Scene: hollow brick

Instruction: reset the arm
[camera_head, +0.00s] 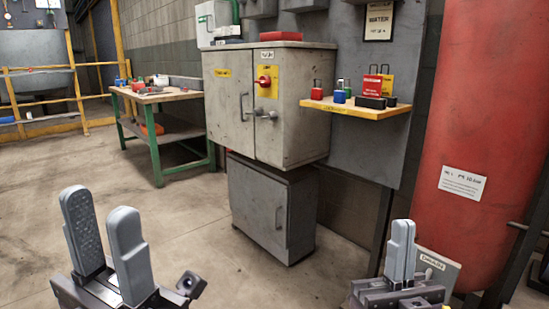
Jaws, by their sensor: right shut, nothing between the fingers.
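My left gripper (101,215) is at the lower left, its two grey fingers pointing up. They stand apart with a gap between them and hold nothing. My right gripper (402,232) is at the lower right, its fingers pointing up and pressed together, with nothing between them. Both grippers are in front of the cabinet and touch none of the things around.
A grey electrical cabinet (230,110) with a red switch stands above a smaller cabinet (258,212). A shelf (345,108) holds several padlocks. A red column (485,110) stands right. A green-legged workbench (155,160) is back left. The concrete floor (60,165) is clear.

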